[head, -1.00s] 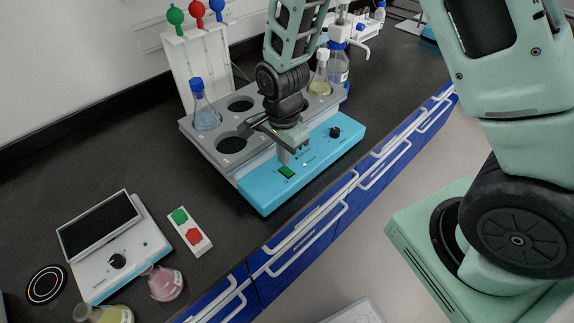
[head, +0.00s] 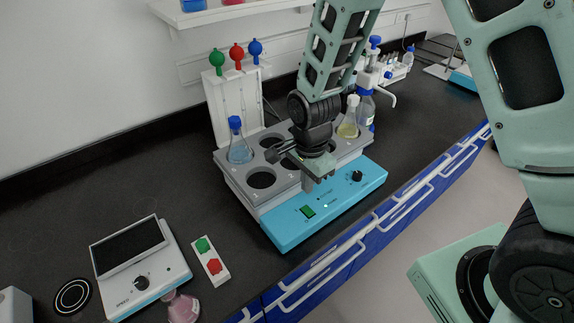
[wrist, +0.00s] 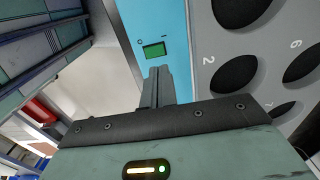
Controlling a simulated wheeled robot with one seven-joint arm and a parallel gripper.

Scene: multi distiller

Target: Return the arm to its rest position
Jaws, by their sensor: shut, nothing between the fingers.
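My arm reaches down from the top of the head view, and my gripper (head: 310,183) hangs over the front of the distiller (head: 283,226). Its fingers are shut with nothing between them, just behind and above the green switch (head: 308,211). In the wrist view the closed fingers (wrist: 157,86) point toward the blue front panel (wrist: 164,22) and the green switch (wrist: 154,51). I cannot tell whether the fingertips touch the panel. The grey top has several round holes. A flask with a blue cap (head: 239,141) sits in the back left hole, and a flask with yellowish liquid (head: 348,119) at the right.
A white stand with green, red and blue bulbs (head: 234,106) rises behind the distiller. A stirrer plate (head: 141,267), a red and green button box (head: 210,261) and a pink flask (head: 182,307) are at the lower left. Bottles (head: 366,107) stand at right. Blue drawers (head: 345,270) line the bench edge.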

